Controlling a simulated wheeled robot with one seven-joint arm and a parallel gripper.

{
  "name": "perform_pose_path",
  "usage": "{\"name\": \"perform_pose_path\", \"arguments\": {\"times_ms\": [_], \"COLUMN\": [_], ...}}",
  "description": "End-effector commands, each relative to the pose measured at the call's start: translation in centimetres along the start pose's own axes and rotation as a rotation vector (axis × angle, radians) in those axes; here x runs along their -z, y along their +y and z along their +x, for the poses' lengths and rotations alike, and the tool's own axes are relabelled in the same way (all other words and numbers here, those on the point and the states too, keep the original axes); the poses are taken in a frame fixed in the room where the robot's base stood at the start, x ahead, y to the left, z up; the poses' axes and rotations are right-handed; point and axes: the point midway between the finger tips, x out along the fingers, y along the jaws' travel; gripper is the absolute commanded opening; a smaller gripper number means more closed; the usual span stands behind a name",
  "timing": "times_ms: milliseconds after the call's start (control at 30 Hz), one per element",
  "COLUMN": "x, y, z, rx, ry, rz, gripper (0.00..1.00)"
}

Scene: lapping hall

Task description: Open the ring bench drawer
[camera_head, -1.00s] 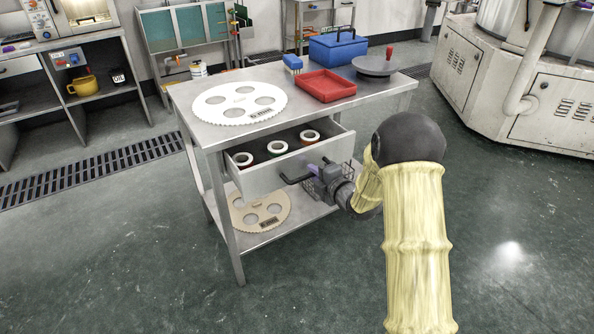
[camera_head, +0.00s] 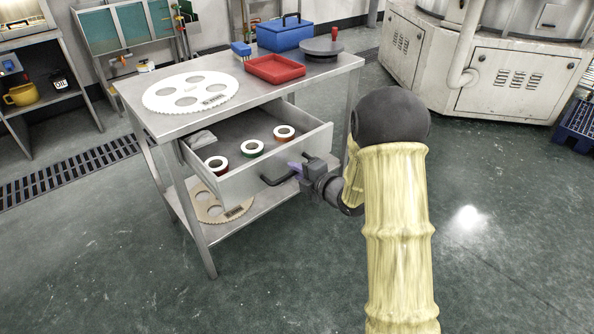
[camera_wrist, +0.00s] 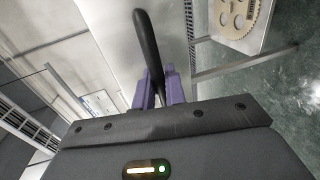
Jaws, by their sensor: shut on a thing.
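The ring bench (camera_head: 130,95) is a steel table with a drawer (camera_head: 240,182) under its top. The drawer is pulled well out and shows several tape-like rings, among them a green-edged one (camera_head: 252,148), and a grey item at its back left. My gripper (camera_head: 297,170) is at the drawer front, shut on the dark bar handle (camera_head: 277,181). In the wrist view the handle (camera_wrist: 148,45) runs between the two purple fingers (camera_wrist: 160,90), with the pale drawer front behind it.
On the bench top are a white toothed disc (camera_head: 190,92), a red tray (camera_head: 275,69), a blue box (camera_head: 285,33), a brush and a round dark plate (camera_head: 314,48). A tan disc (camera_head: 212,207) lies on the lower shelf. The floor right of the bench is clear.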

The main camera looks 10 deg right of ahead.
Motion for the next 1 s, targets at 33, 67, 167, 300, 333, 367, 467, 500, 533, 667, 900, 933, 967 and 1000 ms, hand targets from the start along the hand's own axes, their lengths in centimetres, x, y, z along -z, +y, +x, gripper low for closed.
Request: {"name": "perform_pose_path", "arguments": {"times_ms": [33,67,167,300,333,367,467,500,533,667,900,933,967,1000], "x": [-0.2,-0.2,-0.1,-0.1,-0.1,-0.1,-0.3,-0.3,-0.4,-0.4,-0.4,-0.3,-0.3,-0.3], "y": [-0.1,-0.1,-0.1,0.0,0.0,0.0,0.0,0.0,0.0,0.1,0.1,0.1,0.1,0.1], "z": [0.0,0.0,0.0,0.0,0.0,0.0,-0.4,-0.6,-0.9,-2.6,-7.3,-7.9,-8.5,-9.3], "rx": [0.002,0.002,0.001,0.000,0.000,0.000,0.000,0.001,0.001,0.001,0.002,0.002,0.001,0.001], "ry": [-0.006,-0.006,-0.004,-0.002,-0.003,-0.003,-0.005,-0.006,-0.007,-0.009,-0.010,-0.008,-0.009,-0.008], "rz": [0.000,0.000,0.000,0.000,0.000,0.000,0.001,0.001,0.000,0.001,0.002,0.001,0.002,0.003], "gripper": [0.16,0.22,0.31,0.31,0.31,0.31,0.31,0.31,0.31,0.31,0.31,0.31,0.31,0.31]}}
